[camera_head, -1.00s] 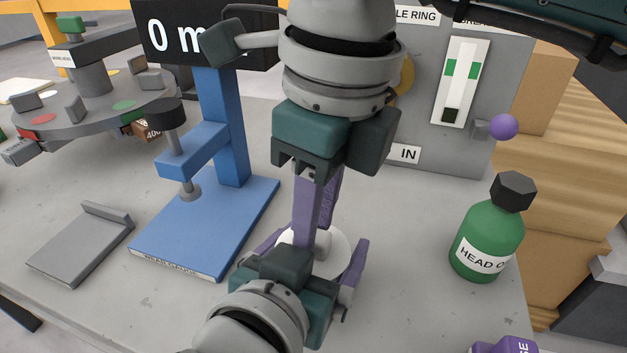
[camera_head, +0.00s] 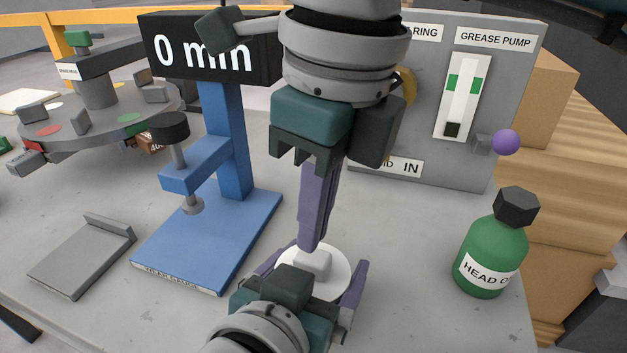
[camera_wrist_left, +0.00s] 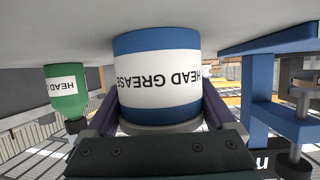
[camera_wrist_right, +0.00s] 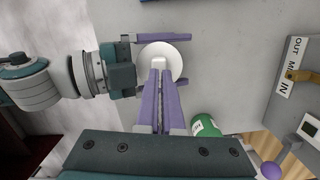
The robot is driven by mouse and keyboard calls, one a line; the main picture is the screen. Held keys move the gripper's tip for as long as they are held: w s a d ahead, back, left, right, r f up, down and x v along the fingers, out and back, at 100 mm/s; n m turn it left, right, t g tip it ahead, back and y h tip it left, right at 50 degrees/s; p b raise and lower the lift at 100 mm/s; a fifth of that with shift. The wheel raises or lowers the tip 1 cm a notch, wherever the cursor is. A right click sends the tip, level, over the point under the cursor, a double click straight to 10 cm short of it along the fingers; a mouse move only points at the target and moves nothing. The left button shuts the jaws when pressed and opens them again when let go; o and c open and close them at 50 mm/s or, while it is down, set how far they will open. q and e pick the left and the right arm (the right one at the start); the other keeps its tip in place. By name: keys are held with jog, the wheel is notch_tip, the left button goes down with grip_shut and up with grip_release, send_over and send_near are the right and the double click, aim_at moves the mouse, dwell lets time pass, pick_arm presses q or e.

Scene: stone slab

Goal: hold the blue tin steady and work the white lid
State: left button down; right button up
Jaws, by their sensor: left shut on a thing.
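The blue tin (camera_wrist_left: 155,48) has a white band reading HEAD GREASE and stands on the bench. My left gripper (camera_wrist_left: 160,118) is shut on it, with a purple finger on each side; it also shows in the head view (camera_head: 312,285). The round white lid (camera_head: 338,268) sits on top of the tin and has a pale block-like knob (camera_head: 312,262). My right gripper (camera_head: 312,246) points down with its purple fingertips just above the knob. Its fingers are close together; whether any gap lies between them is unclear. The lid also shows in the right wrist view (camera_wrist_right: 178,60).
A green HEAD O... bottle (camera_head: 492,250) stands to the right. A grey panel (camera_head: 425,110) with a purple-knobbed lever (camera_head: 505,142) is behind. A grey plate (camera_head: 80,258) lies at left.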

aim_at(314, 255)
pick_arm(q)
jog(key=shift+r, duration=0.1)
pick_arm(e)
jog(key=o, duration=0.4)
jog(key=shift+f, duration=0.1)
jog(key=shift+f, duration=0.2)
notch_tip(314, 255, down, 2)
jog(key=shift+f, duration=0.25)
pick_arm(q)
jog(key=shift+w, duration=0.1)
pick_arm(e)
jog(key=d+r+y, duration=0.1)
jog(key=d+r, duration=0.1)
jog(key=r, duration=0.5)
jog(key=s+d+r+n+t+y, duration=0.1)
jog(key=d+r, duration=0.1)
jog(key=r, duration=0.5)
jog(key=shift+s+y, duration=0.25)
jog(key=shift+y, duration=0.15)
